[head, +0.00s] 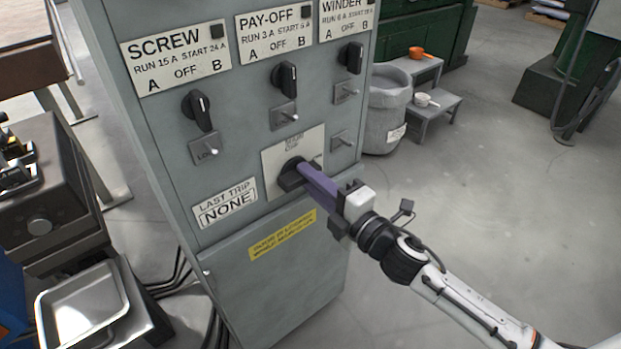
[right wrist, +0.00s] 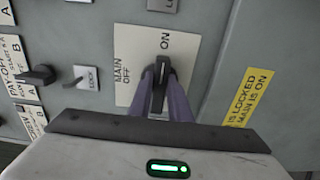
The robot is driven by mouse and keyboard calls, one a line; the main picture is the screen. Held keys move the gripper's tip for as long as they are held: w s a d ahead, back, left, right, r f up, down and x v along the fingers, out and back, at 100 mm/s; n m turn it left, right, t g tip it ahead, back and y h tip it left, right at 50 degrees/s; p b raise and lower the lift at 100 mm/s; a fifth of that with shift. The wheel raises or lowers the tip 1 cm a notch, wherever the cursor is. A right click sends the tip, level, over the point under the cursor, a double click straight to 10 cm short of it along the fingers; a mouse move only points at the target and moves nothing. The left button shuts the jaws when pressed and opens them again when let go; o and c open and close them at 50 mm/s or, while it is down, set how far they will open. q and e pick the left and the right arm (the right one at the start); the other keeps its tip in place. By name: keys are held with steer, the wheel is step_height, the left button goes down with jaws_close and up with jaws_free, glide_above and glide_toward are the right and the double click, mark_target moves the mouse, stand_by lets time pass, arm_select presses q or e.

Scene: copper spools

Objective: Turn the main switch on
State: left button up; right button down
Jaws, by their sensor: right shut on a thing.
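The main switch is a black rotary handle (right wrist: 159,94) on a cream plate (right wrist: 125,82) marked MAIN, OFF and ON. In the right wrist view the handle's long axis runs up and down the picture, with its upper end toward the ON label. In the head view the black switch (head: 290,176) sits low on the grey panel, partly hidden by my fingers. My right gripper (head: 312,182) is shut on the handle, one purple finger on each side. It also shows in the right wrist view (right wrist: 160,85). My left gripper is not in view.
The grey cabinet (head: 300,285) carries SCREW (head: 200,110), PAY-OFF (head: 284,80) and WINDER (head: 350,57) knobs above, with small lock levers. A metal tray (head: 82,305) stands at left. A grey bin (head: 388,105) and step stool (head: 437,105) stand behind. Floor at right is clear.

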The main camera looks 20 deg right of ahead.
steer(key=c, duration=1.6)
jaws_free()
steer(key=shift+c, duration=0.2)
steer(key=b+v, duration=0.1)
steer(key=v, duration=0.9)
steer(key=shift+s, duration=0.15)
steer(key=shift+d, duration=0.1)
